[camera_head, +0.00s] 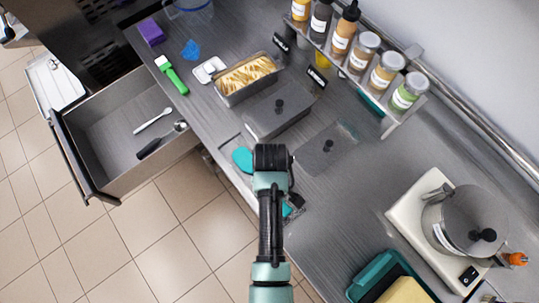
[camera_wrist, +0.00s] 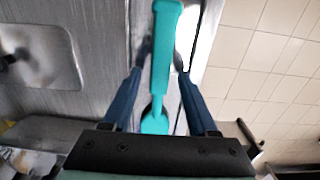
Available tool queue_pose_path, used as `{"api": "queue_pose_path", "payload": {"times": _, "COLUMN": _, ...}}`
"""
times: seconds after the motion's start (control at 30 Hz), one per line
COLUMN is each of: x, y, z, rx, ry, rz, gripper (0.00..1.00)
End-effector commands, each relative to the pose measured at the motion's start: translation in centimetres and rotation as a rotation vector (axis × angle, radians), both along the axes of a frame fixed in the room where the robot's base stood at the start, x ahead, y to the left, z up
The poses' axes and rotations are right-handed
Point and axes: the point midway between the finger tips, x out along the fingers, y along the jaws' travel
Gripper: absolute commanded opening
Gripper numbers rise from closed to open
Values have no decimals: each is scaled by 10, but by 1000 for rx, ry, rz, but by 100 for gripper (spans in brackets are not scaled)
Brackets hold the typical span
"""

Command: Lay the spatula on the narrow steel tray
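The spatula (camera_wrist: 163,60) is teal and runs up the middle of the wrist view between my two fingers. My gripper (camera_wrist: 164,55) has its fingertips close against both sides of it, apparently shut on it. In the head view, the rounded teal end of the spatula (camera_head: 242,158) shows left of my gripper (camera_head: 272,160), and a small teal part shows below right; my arm hides the middle. A narrow, pale-edged steel strip (camera_head: 228,144) by the counter's front edge seems to be the narrow tray. It is mostly hidden, so I cannot tell whether the spatula touches it.
An open drawer (camera_head: 100,140) juts out at left. A bottle rack (camera_head: 385,95) lines the back. A pot (camera_head: 465,220) stands on a scale-like base at right.

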Motion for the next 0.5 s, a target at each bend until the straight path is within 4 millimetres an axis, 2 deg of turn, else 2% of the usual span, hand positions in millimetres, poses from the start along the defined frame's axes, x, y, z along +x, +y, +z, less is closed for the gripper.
{"api": "queue_pose_path", "payload": {"times": 0.17, "x": 0, "y": 0, "z": 2, "rx": 0, "ry": -1, "rz": 0, "gripper": 59}}
{"api": "queue_pose_path", "payload": {"times": 0.27, "x": 1, "y": 0, "z": 10, "rx": 0, "ry": -3, "rz": 1, "gripper": 59}}
{"api": "queue_pose_path", "payload": {"times": 0.5, "x": 1, "y": 0, "z": 55, "rx": -1, "ry": -7, "rz": 1, "gripper": 59}}
